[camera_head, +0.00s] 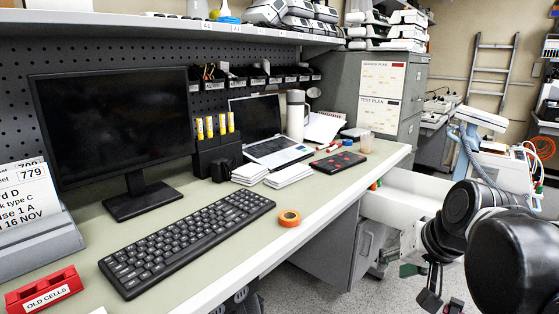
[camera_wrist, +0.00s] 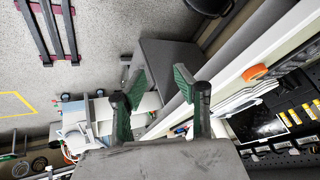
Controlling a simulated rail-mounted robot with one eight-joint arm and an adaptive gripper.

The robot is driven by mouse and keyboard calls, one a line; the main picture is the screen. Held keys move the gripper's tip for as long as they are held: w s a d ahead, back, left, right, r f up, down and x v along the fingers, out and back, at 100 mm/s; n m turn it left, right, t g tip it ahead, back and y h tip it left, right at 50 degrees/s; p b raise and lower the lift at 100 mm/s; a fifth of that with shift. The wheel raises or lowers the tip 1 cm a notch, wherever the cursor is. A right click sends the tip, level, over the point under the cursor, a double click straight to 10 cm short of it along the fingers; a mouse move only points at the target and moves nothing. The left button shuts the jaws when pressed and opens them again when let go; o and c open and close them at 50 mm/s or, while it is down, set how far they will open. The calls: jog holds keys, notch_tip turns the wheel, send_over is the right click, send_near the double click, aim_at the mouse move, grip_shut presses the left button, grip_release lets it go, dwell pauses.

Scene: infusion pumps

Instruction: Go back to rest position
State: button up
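My gripper (camera_wrist: 159,78) shows in the wrist view with its two green-padded fingers spread apart and nothing visible between them. In the head view my arm hangs at the right, in front of the workbench. The gripper (camera_head: 430,285) is partly seen there at the lower right, below the level of the benchtop and clear of it. Its fingertips are hard to make out in that view.
The workbench (camera_head: 215,235) holds a monitor (camera_head: 115,125), keyboard (camera_head: 185,240), orange tape roll (camera_head: 289,217) and red OLD CELLS bin (camera_head: 45,292). A white drawer (camera_head: 395,207) stands open close to my arm. A wheeled device (camera_head: 510,175) stands behind the arm at right.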

jog(key=s+a+f+n+h, duration=0.1)
jog(key=s+a+f+n, duration=0.25)
jog(key=s, duration=0.55)
notch_tip(320, 180, up, 12)
jog(key=p, duration=1.2)
jog(key=shift+s+d+m+t+h+p, duration=0.3)
jog(key=shift+s+d+m+p, duration=0.05)
jog(key=shift+d, duration=0.1)
jog(key=shift+f, duration=0.1)
